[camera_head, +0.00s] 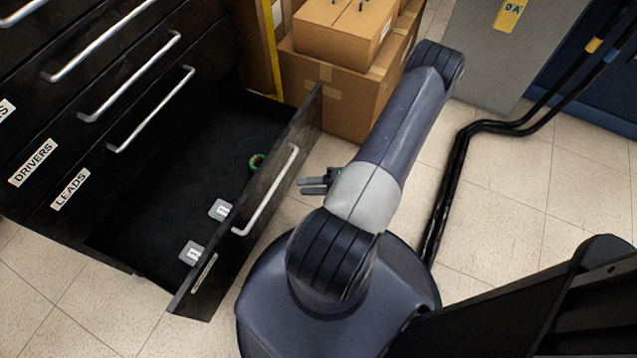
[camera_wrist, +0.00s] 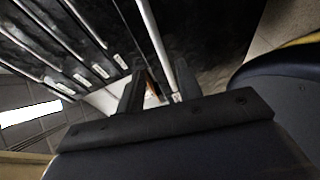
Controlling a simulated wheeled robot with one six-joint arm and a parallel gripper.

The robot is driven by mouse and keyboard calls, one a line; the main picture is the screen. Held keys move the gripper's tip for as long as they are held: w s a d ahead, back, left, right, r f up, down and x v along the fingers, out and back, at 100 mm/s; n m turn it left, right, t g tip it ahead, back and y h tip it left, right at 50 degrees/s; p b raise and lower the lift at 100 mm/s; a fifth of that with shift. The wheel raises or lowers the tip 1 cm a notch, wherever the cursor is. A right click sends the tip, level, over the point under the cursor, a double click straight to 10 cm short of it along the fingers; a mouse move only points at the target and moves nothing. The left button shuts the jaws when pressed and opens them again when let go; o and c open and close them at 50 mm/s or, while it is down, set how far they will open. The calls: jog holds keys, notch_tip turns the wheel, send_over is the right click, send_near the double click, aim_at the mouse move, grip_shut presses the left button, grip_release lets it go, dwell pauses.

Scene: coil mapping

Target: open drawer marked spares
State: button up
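The bottom drawer (camera_head: 150,215) of the black cabinet stands pulled out in the head view. The label (camera_head: 205,272) on its front is too oblique to read, so I cannot tell whether it says spares. Its silver bar handle (camera_head: 268,195) faces right. My gripper (camera_head: 304,185) is just right of this handle, with a small gap in the picture. In the wrist view my gripper (camera_wrist: 161,68) is open, its two dark fingers apart. A silver bar (camera_wrist: 155,40) shows between and beyond the fingers. I see no grip on it.
Closed drawers above read DRIVERS (camera_head: 33,163) and LEADS (camera_head: 70,189). Cardboard boxes (camera_head: 345,95) stand behind the drawer. Black cables (camera_head: 455,180) run along the floor at right.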

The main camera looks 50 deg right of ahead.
jog(key=shift+v, duration=1.45)
jog(key=b+x, duration=0.1)
jog(key=x, duration=1)
jog(key=shift+b, duration=0.35)
jog(key=shift+s, duration=0.1)
jog(key=p, duration=0.2)
send_near(276, 185)
jog(key=b+x, duration=0.2)
jog(key=x, duration=0.8)
jog(key=shift+s+a+f, duration=0.1)
jog(key=shift+s, duration=0.05)
jog(key=shift+w, duration=0.35)
